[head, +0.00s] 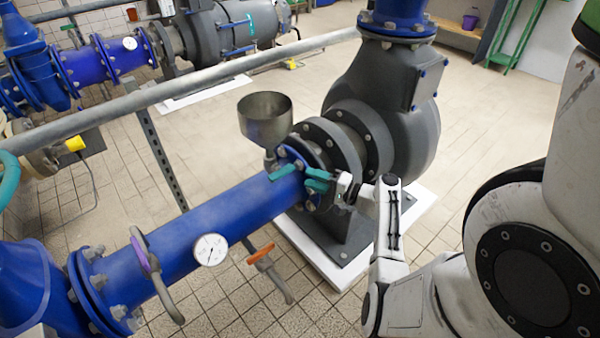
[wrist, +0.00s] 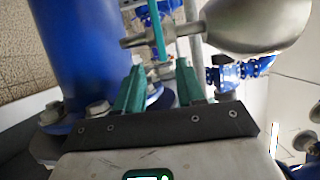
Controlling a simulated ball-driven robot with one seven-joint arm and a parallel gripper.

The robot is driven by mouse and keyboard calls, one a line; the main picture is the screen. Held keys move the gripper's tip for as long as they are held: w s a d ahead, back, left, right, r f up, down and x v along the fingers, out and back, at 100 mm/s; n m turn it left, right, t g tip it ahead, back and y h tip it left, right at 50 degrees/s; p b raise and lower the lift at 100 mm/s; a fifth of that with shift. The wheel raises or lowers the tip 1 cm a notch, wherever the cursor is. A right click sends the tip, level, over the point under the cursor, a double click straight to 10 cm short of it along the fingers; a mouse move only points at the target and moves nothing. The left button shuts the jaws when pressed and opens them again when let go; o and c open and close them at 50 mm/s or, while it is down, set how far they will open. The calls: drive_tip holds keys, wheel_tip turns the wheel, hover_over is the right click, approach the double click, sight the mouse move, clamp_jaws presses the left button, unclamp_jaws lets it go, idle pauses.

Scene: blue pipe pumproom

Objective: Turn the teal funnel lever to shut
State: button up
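The teal funnel lever (head: 283,172) sits under the grey metal funnel (head: 265,122), at the flange end of the blue pipe (head: 205,222). My gripper (head: 318,181), with teal fingers, is just right of the lever in the head view. My gripper (wrist: 160,68) is open, with a clear gap between the fingers. Whether a finger touches the lever cannot be told.
The grey pump (head: 385,115) and its bolted flange stand close behind my gripper. A grey rail (head: 190,88) crosses behind the funnel.

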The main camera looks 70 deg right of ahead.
drive_tip(key=shift+s+a, duration=0.2)
drive_tip(key=shift+s, duration=0.9)
drive_tip(key=w+a+f+n+g+y, duration=0.4)
drive_tip(key=a+f+n+y, duration=0.1)
drive_tip(key=a, duration=0.5)
drive_tip(key=s+a+f+n+g+y, duration=0.15)
drive_tip(key=a+n+g, duration=0.35)
drive_tip(key=a, duration=0.6)
drive_tip(key=s+a+f+n+g, duration=0.2)
drive_tip(key=a+n+g, duration=0.4)
drive_tip(key=a, duration=0.4)
drive_tip(key=s+a+r+n+g+h+p, duration=0.1)
drive_tip(key=s+a+r+n+g+h, duration=0.1)
drive_tip(key=s+a+r+n+h, duration=0.35)
wheel_tip(320, 180, up, 20)
drive_tip(key=m+y+p, duration=0.1)
drive_tip(key=p, duration=1.8)
drive_tip(key=shift+d+r+m+y, duration=0.2)
drive_tip(key=shift+d+m+y, duration=0.1)
drive_tip(key=shift+d+m, duration=0.05)
